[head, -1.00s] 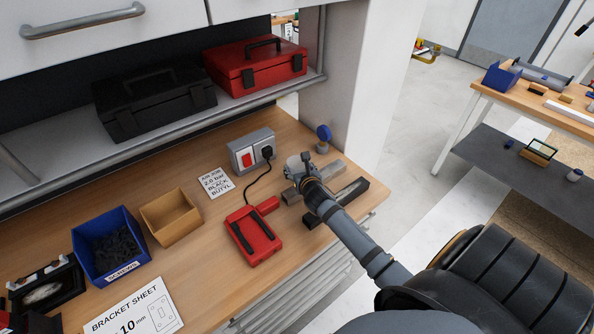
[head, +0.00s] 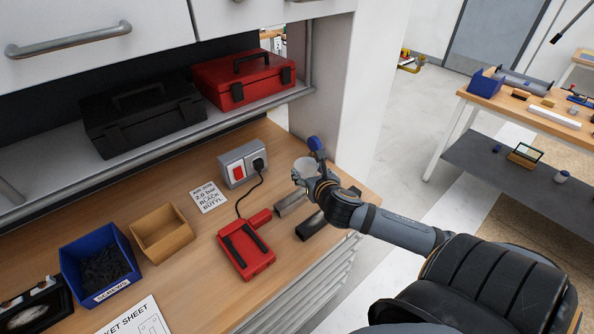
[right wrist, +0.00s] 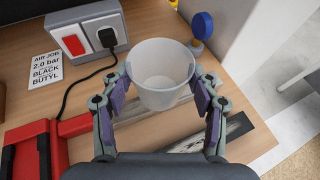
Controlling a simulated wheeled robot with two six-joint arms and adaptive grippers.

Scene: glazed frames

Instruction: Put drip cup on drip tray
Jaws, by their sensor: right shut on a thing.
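A white, slightly see-through cup (right wrist: 160,82) sits upright between the fingers of my right gripper (right wrist: 160,92), which is shut on its sides. In the head view the cup (head: 304,165) shows at the tip of my right gripper (head: 309,179), over the right end of the wooden bench (head: 190,262). It appears to be held above the bench top; the gap beneath it is hard to judge. I cannot make out a drip tray for certain in either view. My left gripper is not in view.
A blue-topped object (right wrist: 202,27) stands just behind the cup. Two bars (head: 316,226) lie below the gripper. A red charger (head: 246,249), socket box (head: 243,163), tan bin (head: 160,232) and blue screw bin (head: 100,268) are left. A wall panel (head: 355,90) rises behind.

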